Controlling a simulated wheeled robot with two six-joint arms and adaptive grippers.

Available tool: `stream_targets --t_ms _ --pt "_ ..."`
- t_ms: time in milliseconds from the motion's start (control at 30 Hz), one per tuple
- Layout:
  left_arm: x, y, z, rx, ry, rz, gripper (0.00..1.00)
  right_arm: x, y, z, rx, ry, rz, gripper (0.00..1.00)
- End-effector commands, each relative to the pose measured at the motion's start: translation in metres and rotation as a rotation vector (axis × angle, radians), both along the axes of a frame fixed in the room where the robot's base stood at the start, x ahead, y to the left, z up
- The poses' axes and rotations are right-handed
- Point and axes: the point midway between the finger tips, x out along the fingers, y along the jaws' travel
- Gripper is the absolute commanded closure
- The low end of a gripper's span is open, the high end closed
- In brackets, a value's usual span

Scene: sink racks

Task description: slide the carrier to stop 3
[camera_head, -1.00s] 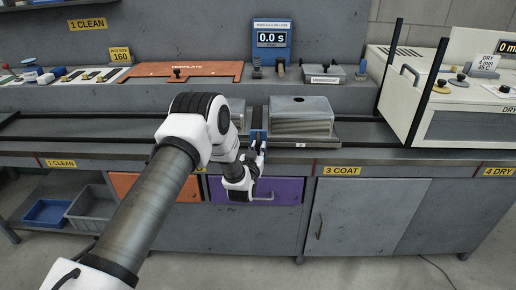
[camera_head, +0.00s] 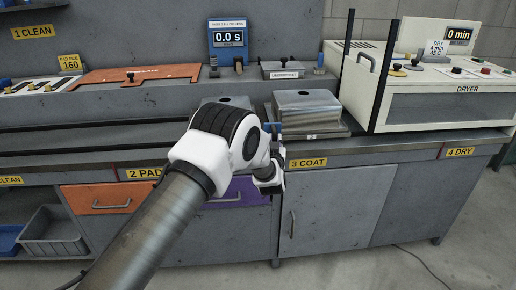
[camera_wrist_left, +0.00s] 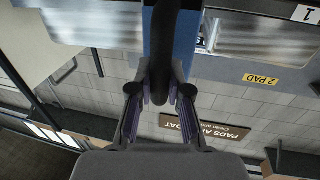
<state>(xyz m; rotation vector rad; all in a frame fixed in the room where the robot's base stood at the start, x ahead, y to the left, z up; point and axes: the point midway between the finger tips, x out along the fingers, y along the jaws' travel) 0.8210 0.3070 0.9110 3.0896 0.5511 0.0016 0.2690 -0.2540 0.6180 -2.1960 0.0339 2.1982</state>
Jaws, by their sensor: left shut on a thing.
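The carrier rides on the bench rail, with a metal block (camera_head: 306,108) on its right part and a second block (camera_head: 227,103) partly hidden behind my left arm. Between them is a blue upright, shown as a blue plate (camera_wrist_left: 187,30) with a black handle bar (camera_wrist_left: 163,50) in the wrist view. My left gripper (camera_head: 276,148) is at the carrier's front, its fingers (camera_wrist_left: 158,88) shut around the handle bar. The yellow label 3 COAT (camera_head: 307,163) is on the bench front just below and right of the gripper. My right gripper is not in view.
The dryer (camera_head: 440,85) stands on the bench to the right of the carrier. The label 4 DRY (camera_head: 460,152) is below it. The label 2 PAD (camera_head: 144,173) is to the left. An orange template plate (camera_head: 140,75) lies on the back shelf.

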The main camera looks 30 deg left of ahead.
Motion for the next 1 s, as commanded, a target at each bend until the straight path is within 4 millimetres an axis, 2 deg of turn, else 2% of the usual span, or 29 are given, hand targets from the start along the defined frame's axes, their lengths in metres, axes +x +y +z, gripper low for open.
stream_targets --t_ms 100,300,700,733,800,1000 --pt "0.008 -0.014 -0.002 0.003 -0.001 -0.002 1.00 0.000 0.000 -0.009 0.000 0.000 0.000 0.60" --pt "0.015 -0.025 -0.001 0.002 0.001 0.000 1.00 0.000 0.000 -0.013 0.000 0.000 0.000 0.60" --pt "0.017 -0.026 0.000 0.001 0.001 0.001 1.00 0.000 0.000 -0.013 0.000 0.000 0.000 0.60" --pt "0.017 -0.026 0.000 0.001 0.001 0.001 0.76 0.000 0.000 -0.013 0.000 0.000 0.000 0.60" --pt "0.017 -0.026 0.000 0.001 0.001 0.001 0.57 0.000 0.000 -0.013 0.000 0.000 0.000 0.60" --pt "0.017 -0.026 0.000 0.002 0.002 0.001 0.57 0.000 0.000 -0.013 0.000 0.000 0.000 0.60"
